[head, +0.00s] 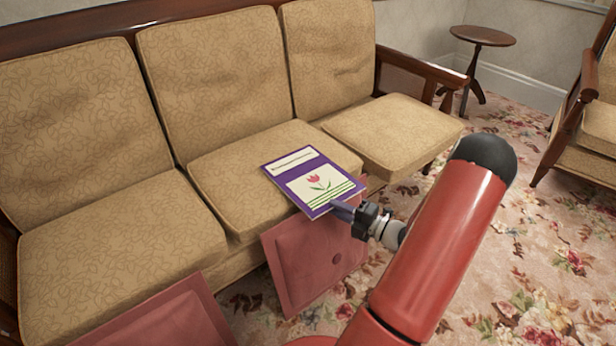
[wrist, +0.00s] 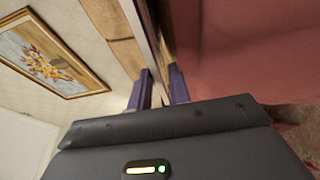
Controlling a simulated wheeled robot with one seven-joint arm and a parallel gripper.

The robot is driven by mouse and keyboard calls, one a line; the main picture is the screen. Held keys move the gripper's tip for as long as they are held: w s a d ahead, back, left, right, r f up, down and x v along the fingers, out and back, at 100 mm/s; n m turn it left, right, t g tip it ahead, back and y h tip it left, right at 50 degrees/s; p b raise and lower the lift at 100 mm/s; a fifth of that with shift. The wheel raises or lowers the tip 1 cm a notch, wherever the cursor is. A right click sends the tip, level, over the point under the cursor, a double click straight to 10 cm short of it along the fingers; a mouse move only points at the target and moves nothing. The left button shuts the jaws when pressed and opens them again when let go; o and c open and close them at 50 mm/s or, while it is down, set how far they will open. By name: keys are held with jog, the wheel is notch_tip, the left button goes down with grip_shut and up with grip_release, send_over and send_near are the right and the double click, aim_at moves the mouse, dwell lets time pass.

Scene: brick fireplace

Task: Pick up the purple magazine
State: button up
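The purple magazine (head: 312,182), with a tulip picture on its cover, lies flat on the middle sofa seat, its near corner past the seat's front edge. My gripper (head: 343,211) is at that near right corner. In the wrist view the two bluish fingers of my gripper (wrist: 161,90) stand apart, with the thin magazine (wrist: 150,38) seen nearly edge-on between them. The gripper looks open, with a finger on each side of the edge. Whether either finger touches the magazine is not clear.
The tan sofa (head: 100,225) fills the left and middle. A red cushion (head: 312,255) leans against its front below the magazine; another red cushion (head: 165,322) is at the lower left. A small round table (head: 482,36) and an armchair (head: 590,125) stand to the right. Flowered carpet between is clear.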

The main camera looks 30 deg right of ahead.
aim_at(321, 200)
jog(key=x, duration=0.5)
jog(key=shift+w+a+r, duration=0.2)
jog(key=shift+w+a, duration=0.1)
grip_shut()
